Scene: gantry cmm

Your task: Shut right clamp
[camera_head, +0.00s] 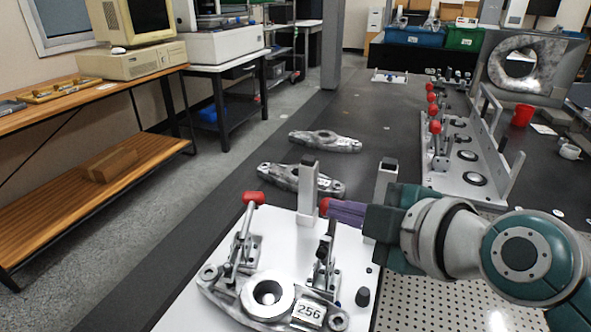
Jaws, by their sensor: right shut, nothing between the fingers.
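The right clamp (322,272) stands on a white fixture plate (205,312) at the front. Its red-tipped handle is upright, and its red knob (324,206) is at the top. My right gripper (335,209) comes in from the right, shut and empty, its purple fingertips right beside the red knob. I cannot tell whether they touch. The left clamp (243,250) on the same plate has its red-tipped handle raised and leaning slightly right. A grey metal part (228,294) with a round boss and a "256" label lies between the clamps. My left gripper is not in view.
Two upright grey posts (307,185) stand at the plate's back edge, the right one close to my gripper. Two loose metal parts (325,141) lie on the dark table behind. Another fixture (470,185) with several red-knobbed clamps stands at the back right.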

